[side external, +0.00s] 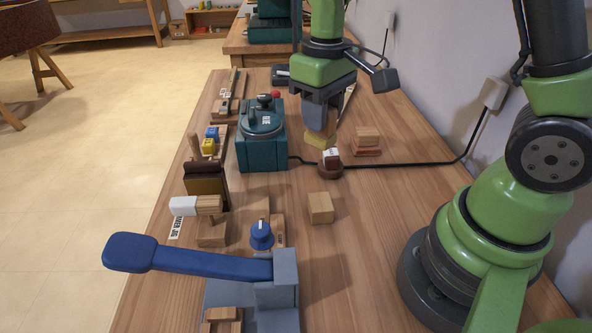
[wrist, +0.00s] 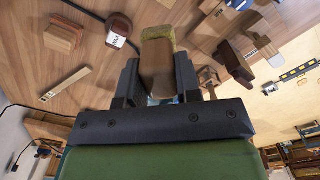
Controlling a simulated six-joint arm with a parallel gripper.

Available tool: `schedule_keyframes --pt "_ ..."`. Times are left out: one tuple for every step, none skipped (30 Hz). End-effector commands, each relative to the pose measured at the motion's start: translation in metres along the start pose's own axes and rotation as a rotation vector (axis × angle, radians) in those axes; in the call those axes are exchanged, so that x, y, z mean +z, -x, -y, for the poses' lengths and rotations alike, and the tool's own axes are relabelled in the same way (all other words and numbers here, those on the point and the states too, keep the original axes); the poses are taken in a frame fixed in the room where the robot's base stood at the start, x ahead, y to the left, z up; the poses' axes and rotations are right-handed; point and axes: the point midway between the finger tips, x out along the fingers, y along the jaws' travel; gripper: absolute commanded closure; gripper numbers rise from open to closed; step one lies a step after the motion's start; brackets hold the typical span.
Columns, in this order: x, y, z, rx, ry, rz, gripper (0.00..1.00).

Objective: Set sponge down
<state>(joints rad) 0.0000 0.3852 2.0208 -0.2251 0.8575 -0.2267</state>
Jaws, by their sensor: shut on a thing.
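The sponge (side external: 319,141) has a yellow face and a tan-brown body. In the side view it is between my gripper's grey jaws, with the yellow part lowest. My gripper (side external: 322,122) points down and is shut on it. In the wrist view the sponge (wrist: 157,62) stands out between the two dark fingers (wrist: 158,84), its yellow edge at the far end. I cannot tell whether the sponge touches the bench.
A teal machine (side external: 262,150) stands close on the left. Stacked wooden blocks (side external: 367,142) sit to the right, with a black cable (side external: 400,163) in front. A wooden block (side external: 320,208) and a blue lever (side external: 190,258) are nearer the camera. The bench right of the block is clear.

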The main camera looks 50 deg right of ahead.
Motion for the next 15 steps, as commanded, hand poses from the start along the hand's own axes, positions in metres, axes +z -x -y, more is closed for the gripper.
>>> schedule_keyframes --pt "0.0 -0.001 -0.001 0.0 0.01 0.0 0.92" --pt "0.0 -0.002 -0.002 0.0 0.022 0.0 0.92" --pt "-0.001 -0.003 -0.003 0.0 0.05 0.001 0.92" --pt "-0.001 -0.005 -0.005 0.0 0.08 0.001 0.92" --pt "-0.001 -0.007 -0.006 0.0 0.114 0.003 0.92" --pt "-0.002 -0.011 -0.009 -0.001 0.171 0.003 0.92" --pt "-0.003 -0.013 -0.012 -0.001 0.218 0.003 0.92" --pt "-0.003 -0.016 -0.015 -0.002 0.267 0.004 0.92" --pt "-0.004 -0.02 -0.018 -0.002 0.337 0.003 0.92" --pt "-0.004 -0.023 -0.021 -0.002 0.387 0.004 0.92" --pt "-0.004 -0.026 -0.023 -0.002 0.437 0.003 0.92" --pt "-0.004 -0.029 -0.026 -0.002 0.501 0.003 0.92" --pt "-0.005 -0.032 -0.029 -0.002 0.544 0.002 0.92" --pt "-0.005 -0.034 -0.031 -0.002 0.587 0.002 0.92" --pt "-0.005 -0.037 -0.033 -0.003 0.636 0.002 0.92"
